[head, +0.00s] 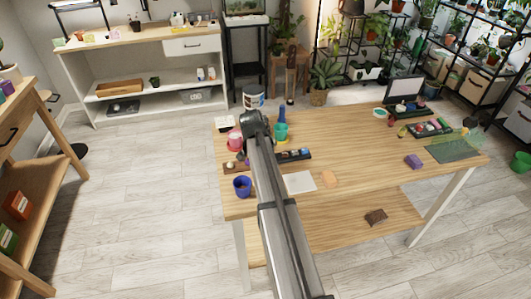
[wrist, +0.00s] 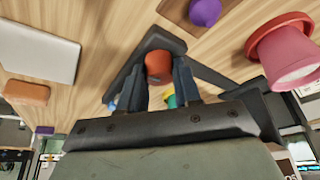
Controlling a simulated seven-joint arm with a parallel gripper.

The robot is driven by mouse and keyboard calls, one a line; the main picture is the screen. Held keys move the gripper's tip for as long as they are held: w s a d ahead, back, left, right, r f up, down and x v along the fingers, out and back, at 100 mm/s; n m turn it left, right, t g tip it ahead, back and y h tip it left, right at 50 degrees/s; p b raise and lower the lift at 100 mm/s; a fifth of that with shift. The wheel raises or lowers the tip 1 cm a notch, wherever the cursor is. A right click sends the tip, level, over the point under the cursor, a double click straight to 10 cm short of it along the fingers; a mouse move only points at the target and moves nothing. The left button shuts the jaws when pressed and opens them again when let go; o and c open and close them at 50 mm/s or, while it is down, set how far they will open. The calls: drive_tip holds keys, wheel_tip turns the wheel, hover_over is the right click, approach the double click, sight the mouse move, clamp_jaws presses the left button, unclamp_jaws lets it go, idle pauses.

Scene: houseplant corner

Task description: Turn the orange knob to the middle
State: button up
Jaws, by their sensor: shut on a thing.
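The orange knob (wrist: 158,66) shows in the wrist view as a short round cap over a dark panel (wrist: 122,72). My gripper (wrist: 160,76) has one finger on each side of the knob and is shut on it. The knob's pointer and the panel's marks are hidden or too small to read, so I cannot tell its setting. In the head view my arm covers the gripper and the knob. A dark strip with small coloured pieces (head: 293,155) shows just right of my arm there; I cannot tell if it is the same panel.
A pink pot (wrist: 290,55) on a red saucer and a purple piece (wrist: 204,12) stand close by. A blue pot (head: 242,186) stands at the table's left front. A pale sheet (head: 300,182) and orange block (head: 330,179) lie right of my arm. The table's middle right is mostly clear.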

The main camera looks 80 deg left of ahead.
idle(0.4)
drive_tip(key=o, duration=1)
drive_tip(key=shift+o, duration=0.2)
drive_tip(key=v, duration=1.3)
drive_tip(key=shift+r, duration=0.35)
drive_tip(key=shift+s+d, duration=0.1)
drive_tip(key=shift+d, duration=0.05)
